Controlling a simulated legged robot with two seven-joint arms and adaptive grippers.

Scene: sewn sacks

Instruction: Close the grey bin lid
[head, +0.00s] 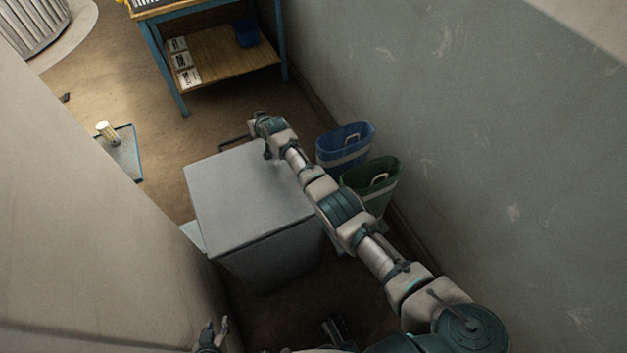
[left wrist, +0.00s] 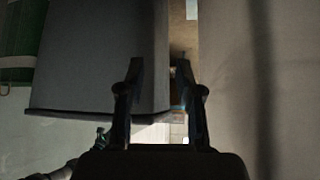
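The grey bin (head: 268,262) stands on the floor in the middle of the head view. Its grey lid (head: 245,195) lies flat across the top, with no gap showing along the near edge. In the left wrist view, the bin (left wrist: 100,50) and the lid's rim (left wrist: 90,113) are left of the fingers. My left gripper (head: 212,336) is low at the near left, apart from the lid; its fingers are spread and empty in the left wrist view (left wrist: 159,75). My right arm reaches past the lid's right side. Its gripper (head: 264,128) is at the far edge, its fingers unclear.
A pale panel (head: 80,220) closes off the left. A workbench (head: 215,55) stands beyond, with open floor before it.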

